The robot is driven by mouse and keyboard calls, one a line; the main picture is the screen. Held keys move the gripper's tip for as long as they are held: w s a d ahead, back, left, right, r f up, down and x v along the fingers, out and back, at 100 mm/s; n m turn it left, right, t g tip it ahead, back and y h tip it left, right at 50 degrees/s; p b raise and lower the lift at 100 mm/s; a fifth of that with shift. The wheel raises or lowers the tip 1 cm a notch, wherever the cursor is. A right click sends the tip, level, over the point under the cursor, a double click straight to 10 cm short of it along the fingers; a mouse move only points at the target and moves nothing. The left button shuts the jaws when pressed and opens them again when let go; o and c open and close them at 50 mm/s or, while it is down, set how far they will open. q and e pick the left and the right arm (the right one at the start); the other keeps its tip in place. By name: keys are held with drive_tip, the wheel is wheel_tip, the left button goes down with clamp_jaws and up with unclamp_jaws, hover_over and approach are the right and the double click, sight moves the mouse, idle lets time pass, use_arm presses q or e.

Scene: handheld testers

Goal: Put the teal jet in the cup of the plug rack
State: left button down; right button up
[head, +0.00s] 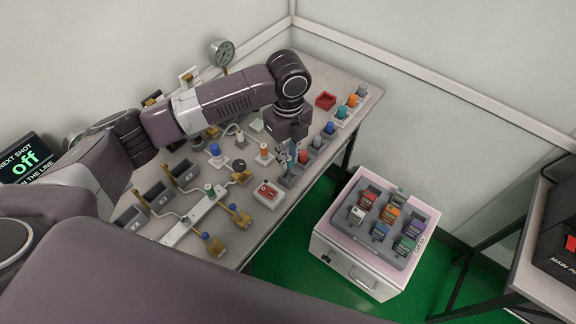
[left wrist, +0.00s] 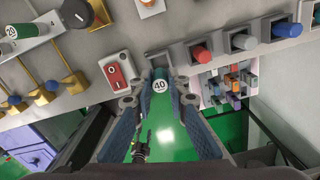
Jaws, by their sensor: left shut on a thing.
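The teal jet (left wrist: 160,86), a small cylinder with a white disc marked 40, is between the fingertips of my left gripper (left wrist: 160,97), which is shut on it. In the head view the left gripper (head: 286,158) is at the near end of a row of grey cups. The end cup of the plug rack (head: 287,179) is just below the fingers; it also shows in the left wrist view (left wrist: 158,73), right at the jet's far end. I cannot tell whether the jet is inside the cup or only over it.
Beside the end cup are a red plug (head: 303,157) in a cup and a red-and-white switch box (head: 268,194). Valves and a rail with a green jet (head: 209,189) stand on the left. A tray of coloured modules (head: 390,220) sits on a white cabinet to the right.

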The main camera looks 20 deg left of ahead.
use_arm(q)
drive_tip(key=shift+f, duration=2.45)
drive_tip(key=shift+f, duration=0.1)
drive_tip(key=c, duration=1.9)
unclamp_jaws()
drive_tip(key=shift+r, duration=0.2)
wheel_tip(320, 180, up, 12)
drive_tip(key=shift+f+b, duration=0.1)
drive_tip(key=shift+b, duration=0.45)
